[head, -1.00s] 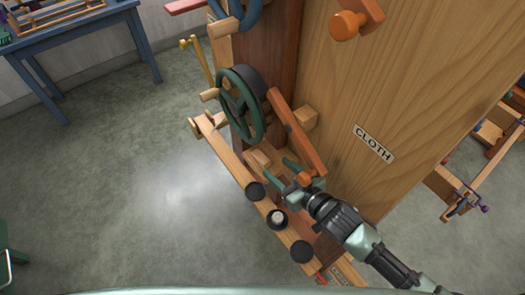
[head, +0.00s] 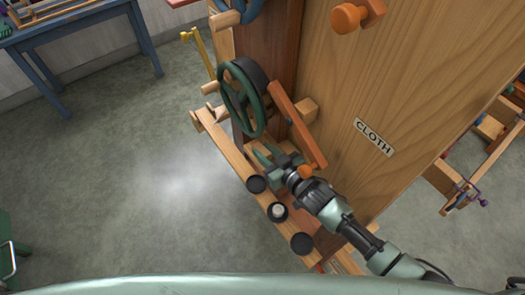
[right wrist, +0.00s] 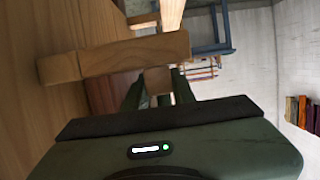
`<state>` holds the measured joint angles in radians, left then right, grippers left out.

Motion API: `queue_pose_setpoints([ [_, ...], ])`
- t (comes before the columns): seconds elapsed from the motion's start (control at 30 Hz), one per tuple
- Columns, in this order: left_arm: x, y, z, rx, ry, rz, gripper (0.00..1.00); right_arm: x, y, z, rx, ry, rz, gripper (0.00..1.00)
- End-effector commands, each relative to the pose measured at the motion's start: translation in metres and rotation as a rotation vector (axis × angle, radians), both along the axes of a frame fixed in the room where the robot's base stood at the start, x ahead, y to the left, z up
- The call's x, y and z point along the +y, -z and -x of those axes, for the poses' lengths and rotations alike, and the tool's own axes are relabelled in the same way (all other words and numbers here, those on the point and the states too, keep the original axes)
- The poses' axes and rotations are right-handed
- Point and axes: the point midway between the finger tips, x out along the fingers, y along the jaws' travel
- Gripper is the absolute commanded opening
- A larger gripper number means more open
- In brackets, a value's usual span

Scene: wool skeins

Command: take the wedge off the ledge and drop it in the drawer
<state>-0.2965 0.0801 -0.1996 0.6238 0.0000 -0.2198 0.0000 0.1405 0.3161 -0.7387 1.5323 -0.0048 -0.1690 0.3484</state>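My right gripper (head: 266,154) is at the narrow wooden ledge (head: 284,169), low against the tall cabinet, just below the green handwheel. In the right wrist view a small plain wooden block (right wrist: 157,80), seemingly the wedge, shows between the two dark green fingers (right wrist: 158,92). The fingers stand close on both sides of it. I cannot tell whether they press on it. In the head view the wedge is mostly hidden by the gripper. I cannot make out an open drawer. My left gripper is not in view.
The green handwheel (head: 242,98) and a slanted orange-brown bar (head: 297,124) crowd the gripper. The panel labelled CLOTH (head: 374,137) rises on the right. Open floor (head: 130,190) lies to the left.

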Motion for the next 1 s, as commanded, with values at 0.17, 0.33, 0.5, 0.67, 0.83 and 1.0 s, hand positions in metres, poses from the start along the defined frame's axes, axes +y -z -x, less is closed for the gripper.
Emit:
queue_pose_setpoints([
  [0.17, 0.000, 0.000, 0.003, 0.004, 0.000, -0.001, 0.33, 0.000, 0.000, 0.000, 0.000, 0.000, 0.000, 0.00],
  [0.33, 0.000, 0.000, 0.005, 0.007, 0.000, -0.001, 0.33, 0.000, -0.001, 0.000, 0.000, 0.000, 0.000, 0.00],
  [0.5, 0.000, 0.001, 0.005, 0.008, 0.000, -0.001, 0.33, 0.000, -0.010, 0.000, -0.002, 0.000, -0.001, 0.00],
  [0.67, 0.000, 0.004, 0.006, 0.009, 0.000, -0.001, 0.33, 0.014, -0.013, 0.011, 0.003, -0.001, -0.005, 0.00],
  [0.83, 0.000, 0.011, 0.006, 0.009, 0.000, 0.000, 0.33, 0.045, -0.013, 0.033, 0.005, -0.001, -0.008, 0.00],
  [1.0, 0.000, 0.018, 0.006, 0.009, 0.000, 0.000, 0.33, 0.082, -0.013, 0.060, 0.005, 0.001, -0.009, 0.00],
])
